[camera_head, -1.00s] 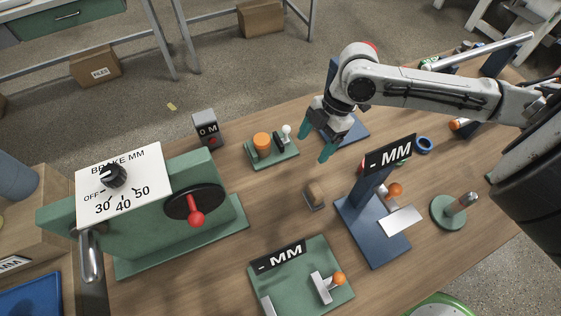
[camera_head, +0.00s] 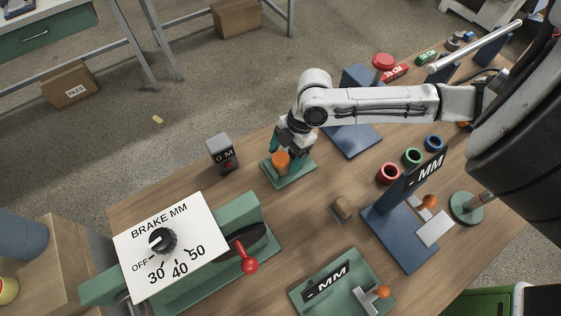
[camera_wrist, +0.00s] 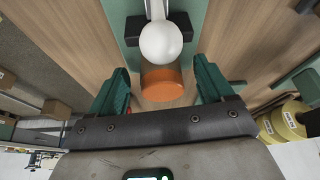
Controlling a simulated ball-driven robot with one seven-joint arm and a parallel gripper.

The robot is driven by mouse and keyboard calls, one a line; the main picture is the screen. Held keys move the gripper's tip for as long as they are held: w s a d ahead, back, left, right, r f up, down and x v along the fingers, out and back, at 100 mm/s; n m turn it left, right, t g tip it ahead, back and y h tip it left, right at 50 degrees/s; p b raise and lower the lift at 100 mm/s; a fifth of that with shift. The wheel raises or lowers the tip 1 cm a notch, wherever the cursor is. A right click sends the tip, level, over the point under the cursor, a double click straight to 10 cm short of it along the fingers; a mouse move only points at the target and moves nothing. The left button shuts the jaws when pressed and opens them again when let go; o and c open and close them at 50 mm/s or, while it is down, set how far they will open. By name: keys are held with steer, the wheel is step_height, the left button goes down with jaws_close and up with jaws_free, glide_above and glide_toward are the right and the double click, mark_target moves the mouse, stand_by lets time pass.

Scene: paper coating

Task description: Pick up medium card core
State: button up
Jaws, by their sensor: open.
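My gripper (camera_head: 287,156) is open, with its green fingers at an orange cylinder (camera_head: 280,161) on a small green base (camera_head: 291,179). In the wrist view, the orange cylinder (camera_wrist: 163,86) shows between the two open fingers (camera_wrist: 161,92), with a white ball (camera_wrist: 160,42) beside it. I cannot tell whether the fingers touch the cylinder. No part is clearly labelled as the medium card core. Red (camera_head: 395,73) and green (camera_head: 426,57) cylinders with size labels lie at the back right of the table, away from my gripper.
A grey box (camera_head: 221,154) stands left of the green base. A brake machine with a dial panel (camera_head: 180,245) fills the lower left. A small brown block (camera_head: 341,207) lies between.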

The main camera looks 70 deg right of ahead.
steer(key=shift+x, duration=1.3)
steer(key=shift+c, duration=0.3)
steer(key=c, duration=1)
steer(key=shift+o, duration=0.2)
steer(key=shift+r, duration=0.15)
